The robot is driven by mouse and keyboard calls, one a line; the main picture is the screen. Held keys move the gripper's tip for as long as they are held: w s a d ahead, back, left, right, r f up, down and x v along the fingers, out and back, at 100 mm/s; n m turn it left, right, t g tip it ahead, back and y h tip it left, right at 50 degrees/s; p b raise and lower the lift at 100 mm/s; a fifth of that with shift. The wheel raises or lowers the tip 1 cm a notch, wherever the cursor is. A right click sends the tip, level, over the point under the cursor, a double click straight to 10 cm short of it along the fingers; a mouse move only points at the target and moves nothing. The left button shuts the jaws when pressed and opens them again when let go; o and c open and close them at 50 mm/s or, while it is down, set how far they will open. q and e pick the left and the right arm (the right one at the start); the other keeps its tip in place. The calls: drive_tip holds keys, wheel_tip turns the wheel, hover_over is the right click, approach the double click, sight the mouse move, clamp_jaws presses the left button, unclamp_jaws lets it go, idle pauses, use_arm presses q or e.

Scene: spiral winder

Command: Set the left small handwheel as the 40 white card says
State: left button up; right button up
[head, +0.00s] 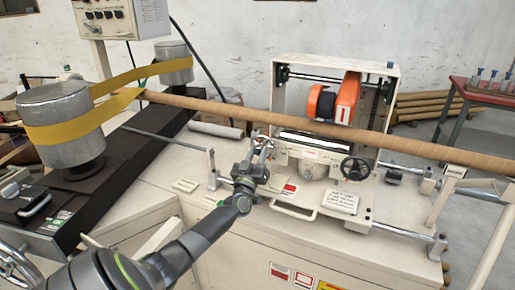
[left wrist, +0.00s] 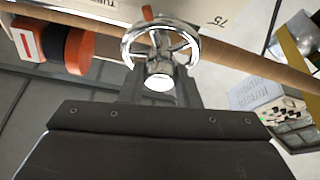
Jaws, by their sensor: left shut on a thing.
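My left gripper (head: 260,152) reaches up to the front of the white winder carriage. In the left wrist view its fingers (left wrist: 160,88) are shut at the hub of a small chrome handwheel (left wrist: 160,42), whose rim and spokes stand beyond the fingertips. In the head view this handwheel (head: 263,141) is small and partly covered by the gripper. A white card with handwriting (head: 341,203) lies on the carriage front at right; its text is too small to read. A plate behind the wheel in the wrist view bears the number 75 (left wrist: 222,21). My right gripper is not in view.
A black handwheel (head: 356,168) sits right of the gripper. A long brown tube (head: 420,147) crosses above the carriage. An orange and black roller unit (head: 335,101) stands behind. A pale handle (head: 292,211) juts out below. Yellow belt (head: 120,103) wraps drums at left.

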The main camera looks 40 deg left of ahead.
use_arm(q)
drive_tip(key=n+g+y+p, duration=0.1)
drive_tip(key=n+p, duration=0.1)
drive_tip(key=n+y+p, duration=0.1)
drive_tip(key=n+p, duration=0.1)
drive_tip(key=n, duration=0.1)
drive_tip(key=shift+d+r+n+g+p, duration=0.1)
drive_tip(key=shift+r+n+g+p, duration=0.1)
drive_tip(key=shift+n+g+p, duration=0.15)
drive_tip(key=shift+f+n+g+y+p, duration=0.2)
drive_tip(key=shift+n+g+y+p, duration=0.3)
drive_tip(key=shift+n+p, duration=0.6)
drive_tip(key=shift+n, duration=0.25)
drive_tip(key=o, duration=1)
drive_tip(key=shift+c, duration=0.2)
drive_tip(key=b+v, duration=0.1)
drive_tip(key=v, duration=1.6)
drive_tip(key=shift+s+b, duration=0.2)
drive_tip(key=shift+b, duration=0.15)
drive_tip(key=shift+d, duration=0.1)
